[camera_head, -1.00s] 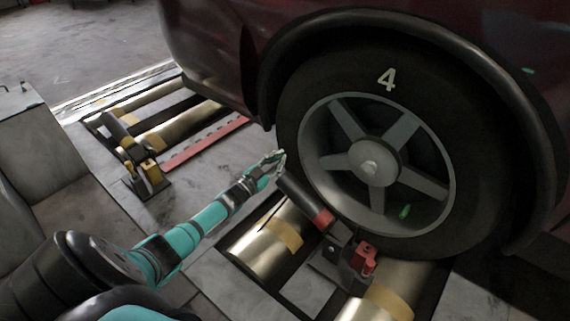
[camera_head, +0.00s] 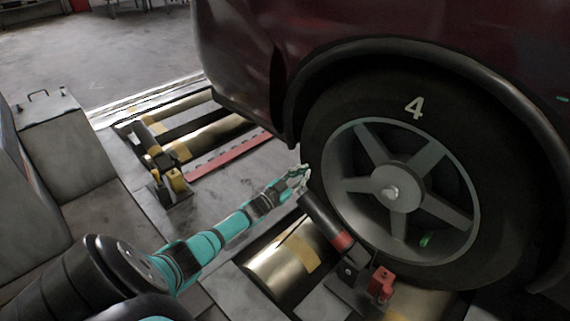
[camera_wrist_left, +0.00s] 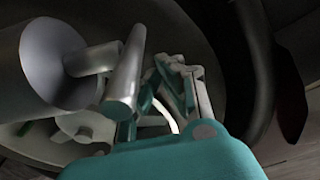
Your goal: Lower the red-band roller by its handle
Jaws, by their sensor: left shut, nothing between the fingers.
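The red-band roller's handle (camera_head: 325,220) is a dark bar with a red band (camera_head: 342,242) near its lower end. It stands tilted up to the left from a bracket with a red block (camera_head: 381,283), in front of the wheel marked 4. My left gripper (camera_head: 303,176) is shut and empty at the handle's upper end, close to the tyre; I cannot tell whether it touches. In the left wrist view the gripper fingers (camera_wrist_left: 178,85) show beside grey cylindrical parts (camera_wrist_left: 128,75). My right gripper is not in view.
The car's tyre (camera_head: 325,130) stands close behind the handle. Metal rollers (camera_head: 285,265) with yellow bands lie below. A second, yellow-marked handle (camera_head: 147,138) stands at the left by more rollers. A grey cabinet (camera_head: 65,155) is at far left.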

